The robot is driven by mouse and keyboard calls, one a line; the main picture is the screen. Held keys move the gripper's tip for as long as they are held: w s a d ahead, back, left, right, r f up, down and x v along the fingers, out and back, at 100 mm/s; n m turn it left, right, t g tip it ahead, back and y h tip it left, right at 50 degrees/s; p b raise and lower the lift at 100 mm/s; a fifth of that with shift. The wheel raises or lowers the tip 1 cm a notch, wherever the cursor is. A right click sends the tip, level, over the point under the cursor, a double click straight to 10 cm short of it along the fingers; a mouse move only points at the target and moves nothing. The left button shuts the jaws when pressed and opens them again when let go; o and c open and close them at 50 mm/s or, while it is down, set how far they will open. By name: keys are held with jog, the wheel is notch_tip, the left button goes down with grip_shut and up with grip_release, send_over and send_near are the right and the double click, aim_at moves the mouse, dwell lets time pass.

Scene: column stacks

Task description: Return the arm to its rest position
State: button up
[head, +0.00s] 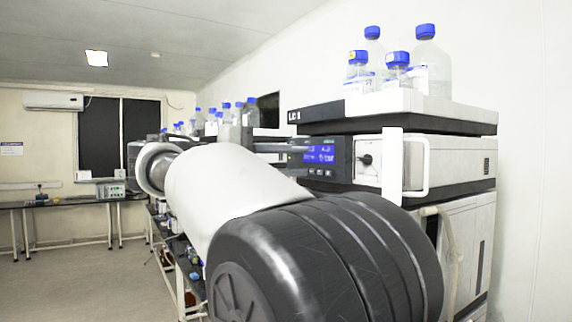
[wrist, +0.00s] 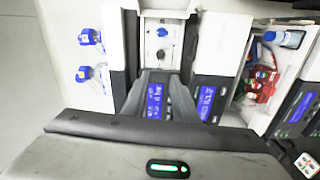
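My arm fills the middle of the head view, and its white link hides part of the instruments behind it. My gripper (wrist: 160,80) shows in the wrist view, with its grey body and green light across the bottom. The dark shapes at its fingertips blend with the instrument fronts, so I cannot tell whether the fingers are apart. It faces a column stack (head: 400,165) with a lit blue display (head: 320,154). I see nothing clearly held.
Clear bottles with blue caps (head: 425,70) stand on top of the stack. A white handle (head: 391,165) sticks out from its front. More bottles (head: 237,112) stand farther back. A bench (head: 70,202) lies at the far left, with open floor (head: 90,275) before it.

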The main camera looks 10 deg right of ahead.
jog(key=shift+s+a, duration=0.1)
jog(key=shift+a, duration=0.25)
jog(key=s+d+f+g+y, duration=0.1)
jog(key=s+d+f+y, duration=0.25)
jog(key=f, duration=0.25)
jog(key=s+d+f+y+p, duration=0.1)
jog(key=s+d+f+y, duration=0.25)
jog(key=f, duration=0.25)
jog(key=s+d+f+g+y, duration=0.1)
jog(key=s+d+f+y, duration=0.1)
jog(key=s+f, duration=0.35)
jog(key=s+a+f+m+y, duration=0.1)
jog(key=s+a+f+y, duration=0.3)
jog(key=s+f, duration=0.2)
jog(key=s+a+f+m+t+y+p, duration=0.1)
jog(key=s+a+f+m+y, duration=0.1)
jog(key=s+a+f+y, duration=0.2)
jog(key=s+a+f, duration=0.1)
jog(key=s+f, duration=0.2)
jog(key=f, duration=0.2)
